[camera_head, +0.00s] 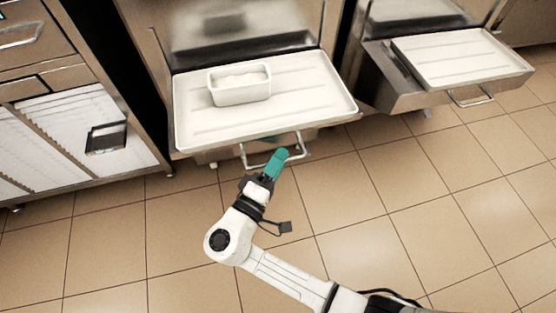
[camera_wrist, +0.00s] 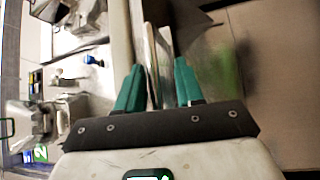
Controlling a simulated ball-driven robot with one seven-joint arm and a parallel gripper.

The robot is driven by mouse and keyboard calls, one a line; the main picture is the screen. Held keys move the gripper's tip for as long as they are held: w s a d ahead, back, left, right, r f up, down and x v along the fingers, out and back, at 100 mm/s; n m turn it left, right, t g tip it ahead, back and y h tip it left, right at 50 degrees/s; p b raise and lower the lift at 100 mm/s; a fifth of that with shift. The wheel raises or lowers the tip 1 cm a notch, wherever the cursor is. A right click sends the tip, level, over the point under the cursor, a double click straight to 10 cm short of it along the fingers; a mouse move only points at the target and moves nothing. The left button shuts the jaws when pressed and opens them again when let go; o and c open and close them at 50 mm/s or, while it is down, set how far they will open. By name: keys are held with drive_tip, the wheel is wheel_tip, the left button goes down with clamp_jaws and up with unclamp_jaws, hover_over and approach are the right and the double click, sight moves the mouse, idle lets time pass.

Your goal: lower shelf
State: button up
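A white ribbed shelf tray (camera_head: 310,100) juts out from the nearer freezer, with a metal loop handle (camera_head: 299,150) under its front edge. A white rectangular tub (camera_head: 240,92) with pale contents stands on the tray. My gripper (camera_head: 278,158), with green fingers, is at the handle, overlapping its middle in the head view. In the wrist view my gripper (camera_wrist: 160,85) has its two fingers apart, with a thin metal bar (camera_wrist: 152,65) showing between them. I cannot tell whether the fingers touch it.
A second freezer at the right has a similar white shelf tray (camera_head: 465,60) with its own handle (camera_head: 470,98). A cabinet with slanted white panels (camera_head: 70,125) stands at the left. The tiled floor (camera_head: 390,210) in front is clear.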

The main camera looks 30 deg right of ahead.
drive_tip(key=v, duration=1)
drive_tip(key=shift+s+a, duration=0.2)
drive_tip(key=shift+a, duration=0.05)
drive_tip(key=shift+f, duration=0.15)
drive_tip(key=s+d+f+m+g+y, duration=0.2)
drive_tip(key=s+d+f+g+y, duration=0.3)
drive_tip(key=s+d+y, duration=0.3)
drive_tip(key=s+d+f+m+g+y, duration=0.3)
drive_tip(key=s+d+f+g+y, duration=0.3)
drive_tip(key=d, duration=0.4)
drive_tip(key=s+r+t+y+p, duration=0.2)
drive_tip(key=s+r+p, duration=0.1)
drive_tip(key=r+p, duration=2.5)
wheel_tip(320, 180, up, 4)
drive_tip(key=shift+s+f+t+y+p, duration=0.1)
drive_tip(key=shift+s+t+y+p, duration=0.1)
drive_tip(key=shift+t+y+p, duration=0.15)
